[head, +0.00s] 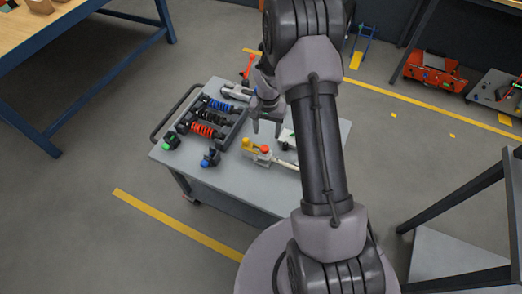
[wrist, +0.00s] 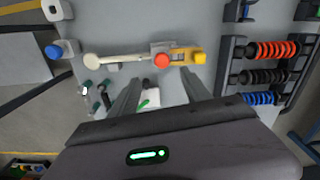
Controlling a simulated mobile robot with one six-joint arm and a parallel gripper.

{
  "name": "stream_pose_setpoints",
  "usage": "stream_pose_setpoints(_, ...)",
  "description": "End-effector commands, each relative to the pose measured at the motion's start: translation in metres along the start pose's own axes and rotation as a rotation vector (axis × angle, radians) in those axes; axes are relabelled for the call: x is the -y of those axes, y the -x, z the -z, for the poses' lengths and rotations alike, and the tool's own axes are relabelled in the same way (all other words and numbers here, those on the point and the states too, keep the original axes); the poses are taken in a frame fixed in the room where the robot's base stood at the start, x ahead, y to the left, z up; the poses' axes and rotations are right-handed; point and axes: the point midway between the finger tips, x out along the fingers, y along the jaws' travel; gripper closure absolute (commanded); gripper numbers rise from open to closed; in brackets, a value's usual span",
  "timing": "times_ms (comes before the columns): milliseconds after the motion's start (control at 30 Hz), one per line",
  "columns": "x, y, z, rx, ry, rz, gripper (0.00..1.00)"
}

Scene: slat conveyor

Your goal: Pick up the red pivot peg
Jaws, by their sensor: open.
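The red pivot peg shows as a round red-orange cap (wrist: 162,61) in the wrist view, seated in a small grey bracket at one end of a pale lever. In the head view the cap (head: 265,149) stands near the front edge of the cart top, beside a yellow part (head: 246,143). My gripper (wrist: 161,76) is open and empty. Its fingertips lie to either side of the cap in the wrist view, just below it in the picture. In the head view my gripper (head: 266,132) hangs over the cart, behind the peg. I cannot tell its exact height.
The grey cart top (head: 225,172) carries a rack of shock absorbers with red (head: 203,130), black and blue springs at left. A white box (wrist: 148,98) lies between my fingers in the wrist view.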

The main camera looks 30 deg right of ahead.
Motion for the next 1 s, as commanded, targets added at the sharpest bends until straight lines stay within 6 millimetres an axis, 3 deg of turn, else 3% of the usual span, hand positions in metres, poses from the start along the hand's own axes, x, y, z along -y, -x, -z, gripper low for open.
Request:
stream_pose_setpoints(33,0.000,-0.019,-0.001,0.001,0.001,-0.001,0.44)
stream_pose_setpoints(100,0.000,-0.033,-0.001,0.001,0.001,-0.001,0.44)
stream_pose_setpoints(333,0.001,-0.055,-0.001,0.000,0.002,0.000,0.44)
stream_pose_setpoints(533,0.004,-0.095,-0.002,0.001,0.001,0.000,0.44)
stream_pose_setpoints(767,0.004,-0.096,-0.001,-0.001,0.001,0.001,0.44)
stream_pose_setpoints(1000,0.004,-0.096,-0.001,-0.001,0.001,0.000,0.91)
